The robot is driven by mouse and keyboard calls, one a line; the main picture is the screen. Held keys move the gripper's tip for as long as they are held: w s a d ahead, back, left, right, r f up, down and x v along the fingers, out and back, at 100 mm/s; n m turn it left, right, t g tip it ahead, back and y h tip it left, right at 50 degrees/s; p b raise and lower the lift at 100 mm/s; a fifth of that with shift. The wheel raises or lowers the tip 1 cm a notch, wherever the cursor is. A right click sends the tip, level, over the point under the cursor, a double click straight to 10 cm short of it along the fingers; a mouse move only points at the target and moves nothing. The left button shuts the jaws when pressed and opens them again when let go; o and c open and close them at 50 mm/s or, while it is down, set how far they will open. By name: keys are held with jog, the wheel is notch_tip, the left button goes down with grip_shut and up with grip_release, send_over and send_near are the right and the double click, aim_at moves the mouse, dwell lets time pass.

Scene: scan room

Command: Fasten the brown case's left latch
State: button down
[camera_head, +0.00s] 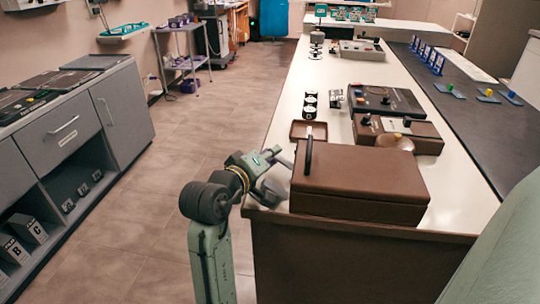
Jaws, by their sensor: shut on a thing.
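The brown case (365,172) sits with its lid down at the near end of the white counter. A black upright handle-like piece (309,154) stands at its back left corner. My gripper (281,175) is at the left side of the case, at the counter's edge. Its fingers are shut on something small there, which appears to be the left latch. The latch itself is hidden by the fingers, so I cannot tell its position.
A small brown tray (308,137), a brown device with a pale dome (398,140) and a dark control box (384,103) stand behind the case. Grey cabinets (75,130) line the left side. The floor (175,150) between is clear.

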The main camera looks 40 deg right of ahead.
aim_at(278, 156)
jog(key=shift+r+m+y+p, duration=0.15)
jog(key=shift+m+y+p, duration=0.2)
jog(key=shift+p, duration=0.25)
jog(key=shift+s+d+r+m+t+y+p, duration=0.15)
jog(key=shift+r+m+p, duration=0.2)
jog(key=shift+p, duration=0.2)
jog(key=shift+s+d+r+m+t+y+p, duration=0.15)
jog(key=shift+r+m+p, duration=0.1)
jog(key=shift+m+p, duration=0.25)
jog(key=shift+s+d+r+m+t+y+p, duration=0.15)
jog(key=shift+s+r+m+t+y+p, duration=0.15)
jog(key=shift+m+p, duration=0.25)
jog(key=shift+s+d+r+m+t+y+p, duration=0.1)
jog(key=shift+d+r+m+y+p, duration=0.05)
jog(key=shift+m+y+p, duration=0.3)
